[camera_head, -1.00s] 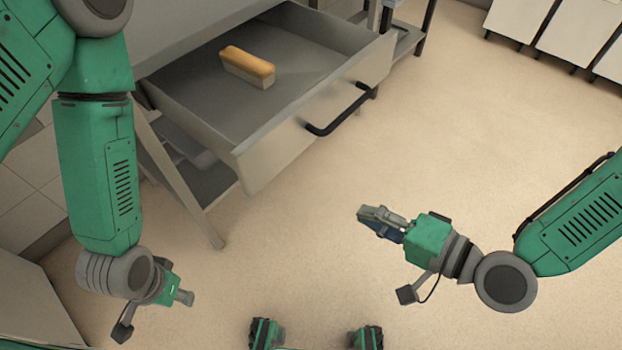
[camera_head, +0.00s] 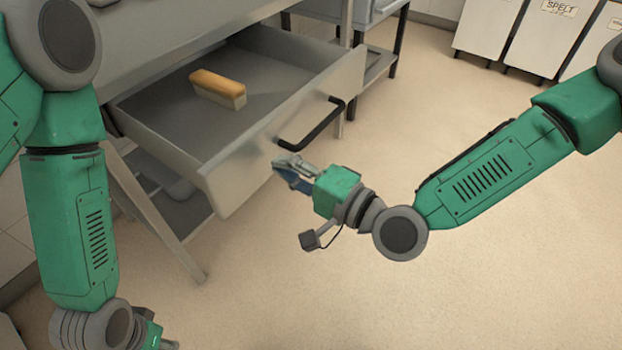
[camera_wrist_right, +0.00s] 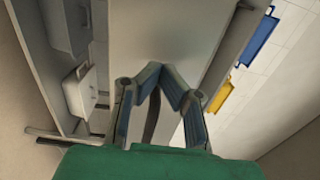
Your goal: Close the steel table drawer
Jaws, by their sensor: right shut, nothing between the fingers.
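The steel table drawer (camera_head: 236,185) is pulled well out below the table top in the head view. Its front carries a black bar handle (camera_head: 318,131). A loaf-like block with a golden top and pale sides (camera_head: 218,89) lies inside it. My right gripper (camera_head: 283,172) is shut and empty, close by the drawer front, below the handle. I cannot tell whether it touches the front. In the right wrist view the fingers of my right gripper (camera_wrist_right: 170,75) meet at their tips. My left gripper (camera_head: 160,342) is mostly cut off at the bottom edge, so its fingers cannot be judged.
White bins (camera_head: 541,36), one labelled SPELT, stand at the back right. A second steel table (camera_head: 385,60) stands behind the drawer. A table leg (camera_head: 165,225) stands left of the drawer. The floor (camera_head: 300,290) in front is clear.

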